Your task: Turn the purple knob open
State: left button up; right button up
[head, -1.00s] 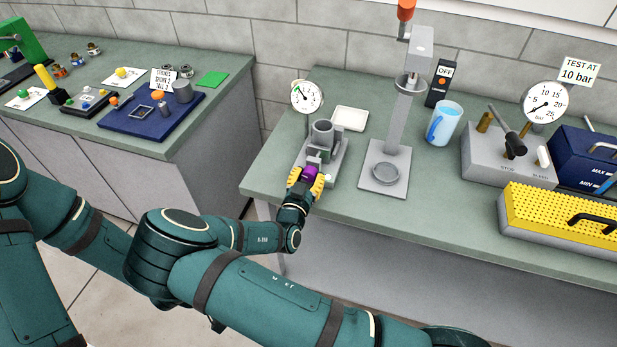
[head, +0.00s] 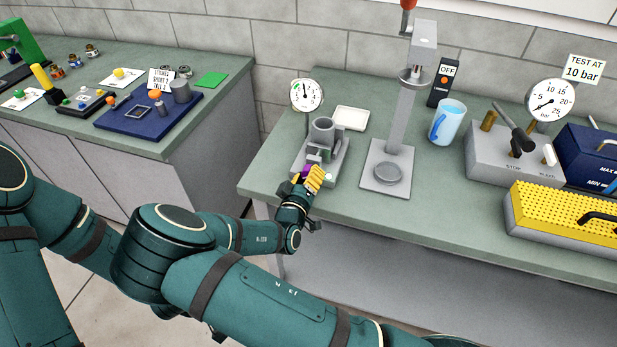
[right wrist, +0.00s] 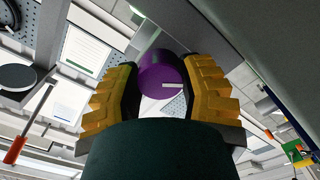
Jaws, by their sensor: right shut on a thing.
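The purple knob (head: 306,170) is on the front of a small grey fixture (head: 327,150) near the left front edge of the right bench, mostly hidden by my gripper in the head view. In the right wrist view the knob (right wrist: 161,75) sits between the two yellow fingers, with a pale mark line on its face. My right gripper (head: 312,178) is shut on the knob; its yellow fingertips also show in the right wrist view (right wrist: 160,85). My left gripper does not show in the head view.
A round gauge (head: 307,95) stands behind the fixture, and a white tray (head: 351,118) lies beside it. A grey press stand (head: 398,130) rises to the right, with a blue mug (head: 447,122) beyond. A yellow perforated block (head: 565,218) sits at the far right.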

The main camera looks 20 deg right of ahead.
jog(key=n, duration=0.5)
jog(key=shift+n, duration=0.3)
jog(key=n, duration=0.5)
jog(key=shift+r+n, duration=0.1)
jog(key=shift+n, duration=0.2)
jog(key=o, duration=1.2)
jog(key=shift+d, duration=0.1)
